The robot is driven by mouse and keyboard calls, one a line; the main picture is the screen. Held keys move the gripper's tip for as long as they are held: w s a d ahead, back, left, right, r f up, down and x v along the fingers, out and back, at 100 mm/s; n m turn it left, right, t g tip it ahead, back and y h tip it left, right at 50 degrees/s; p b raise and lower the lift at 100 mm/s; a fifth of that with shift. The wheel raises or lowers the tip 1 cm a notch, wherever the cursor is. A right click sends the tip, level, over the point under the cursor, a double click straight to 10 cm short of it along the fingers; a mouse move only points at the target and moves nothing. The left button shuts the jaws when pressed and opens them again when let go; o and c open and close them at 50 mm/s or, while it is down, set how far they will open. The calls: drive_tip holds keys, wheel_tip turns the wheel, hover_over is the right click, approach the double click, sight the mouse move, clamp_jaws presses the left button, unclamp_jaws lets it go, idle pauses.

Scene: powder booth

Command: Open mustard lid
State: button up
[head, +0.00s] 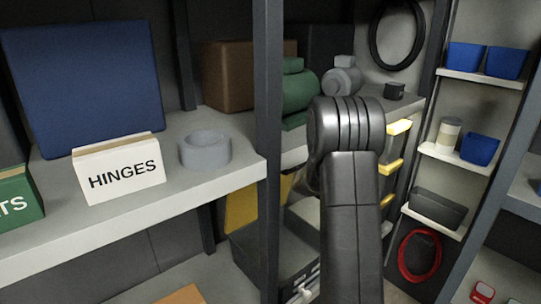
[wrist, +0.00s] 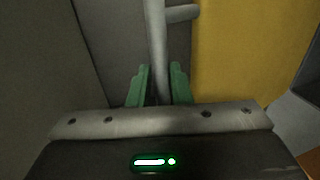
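The mustard lid (head: 241,208) shows in the head view as a yellow panel under the shelf, partly hidden by a dark post and my arm. In the wrist view the mustard lid (wrist: 238,55) fills the right of centre as a flat panel. A grey bar handle (wrist: 157,40) runs down beside its left edge, with a short post branching right toward the lid. The fingertips are not visible in the head view.
A dark box (head: 272,252) sits below the lid. A shelf with a HINGES box (head: 120,170) and a grey ring (head: 205,149) juts out at left, above the lid. A dark upright post (head: 268,120) stands close left of my arm. Yellow handles (head: 390,168) are at right.

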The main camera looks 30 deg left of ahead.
drive_tip(key=s+d, duration=0.2)
drive_tip(key=d, duration=0.5)
drive_tip(key=s+d+b, duration=0.1)
drive_tip(key=s+d, duration=0.2)
drive_tip(key=d, duration=0.4)
drive_tip(key=shift+r, duration=0.35)
drive_tip(key=shift+c, duration=0.2)
